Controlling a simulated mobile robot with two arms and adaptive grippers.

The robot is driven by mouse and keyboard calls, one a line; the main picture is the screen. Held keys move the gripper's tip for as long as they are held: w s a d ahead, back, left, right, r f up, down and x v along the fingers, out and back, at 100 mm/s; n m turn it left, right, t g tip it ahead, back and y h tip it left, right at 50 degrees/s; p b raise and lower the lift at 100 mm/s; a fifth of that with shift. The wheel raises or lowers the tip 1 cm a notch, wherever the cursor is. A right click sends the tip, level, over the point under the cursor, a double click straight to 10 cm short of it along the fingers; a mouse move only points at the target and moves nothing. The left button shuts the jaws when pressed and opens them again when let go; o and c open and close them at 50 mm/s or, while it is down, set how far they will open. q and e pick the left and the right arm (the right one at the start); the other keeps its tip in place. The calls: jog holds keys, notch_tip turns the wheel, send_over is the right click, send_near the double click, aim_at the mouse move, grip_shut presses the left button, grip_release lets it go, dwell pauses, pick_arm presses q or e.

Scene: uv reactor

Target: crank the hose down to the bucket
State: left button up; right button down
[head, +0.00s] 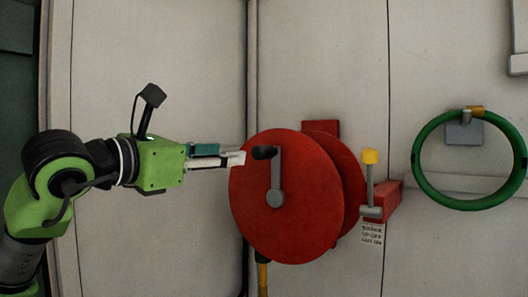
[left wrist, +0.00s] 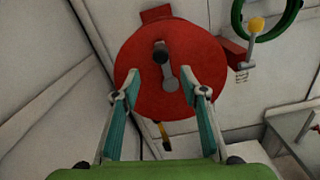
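A red hose reel (head: 245,205) is mounted on the wall, and it fills the upper middle of the left wrist view (left wrist: 135,75). Its grey crank arm (head: 276,175) points up and ends in a black handle (head: 265,153). The handle also shows in the left wrist view (left wrist: 160,52). My left gripper (head: 240,158) is level with the handle, just left of it. In the left wrist view its fingers (left wrist: 162,88) are spread apart with nothing between them, and the handle appears beyond their tips. A yellow-and-black hose end (head: 262,275) hangs below the reel. No bucket and no right gripper are visible.
A yellow-topped lever (head: 370,157) on a red bracket (head: 388,200) stands right of the reel, above a small label (head: 372,234). A green hose ring (head: 418,168) hangs farther right. The wall left of the reel is bare.

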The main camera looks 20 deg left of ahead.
aim_at(265, 151)
pick_arm(q)
jog(key=p+x, duration=0.6)
jog(key=x, duration=0.7)
jog(key=shift+p, duration=0.4)
jog(key=shift+w+d+f, duration=0.15)
jog(key=shift+w+d, duration=0.05)
jog(key=shift+w, duration=0.25)
grip_shut()
